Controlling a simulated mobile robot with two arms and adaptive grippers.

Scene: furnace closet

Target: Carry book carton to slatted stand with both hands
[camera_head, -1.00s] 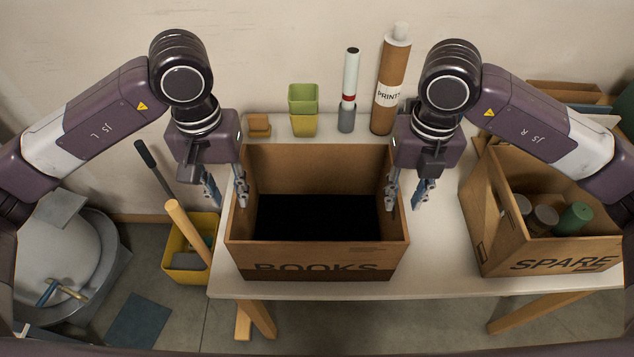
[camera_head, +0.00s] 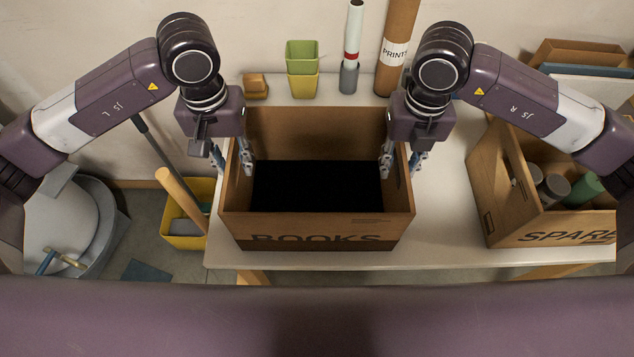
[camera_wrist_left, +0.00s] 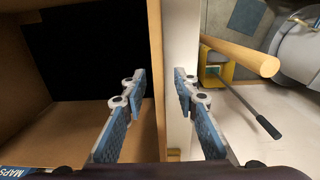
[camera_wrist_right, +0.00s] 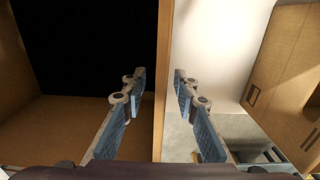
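The book carton (camera_head: 318,228), an open brown box marked BOOKS with a dark inside, stands on the white table (camera_head: 445,235). My left gripper (camera_head: 233,162) straddles its left wall, one finger inside and one outside. The left wrist view shows that wall (camera_wrist_left: 156,60) between the spread fingers (camera_wrist_left: 160,78). My right gripper (camera_head: 402,162) straddles the right wall the same way. The right wrist view shows the wall (camera_wrist_right: 163,50) between its fingers (camera_wrist_right: 160,78), with gaps beside it. Both grippers are open. I cannot make out a slatted stand.
A SPARE carton (camera_head: 560,232) holding jars stands to the right on the table. Green and yellow pots (camera_head: 302,70), a white tube (camera_head: 353,35) and a PRINTS tube (camera_head: 396,50) stand behind. A yellow bin (camera_head: 188,228) with a wooden handle is left of the table.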

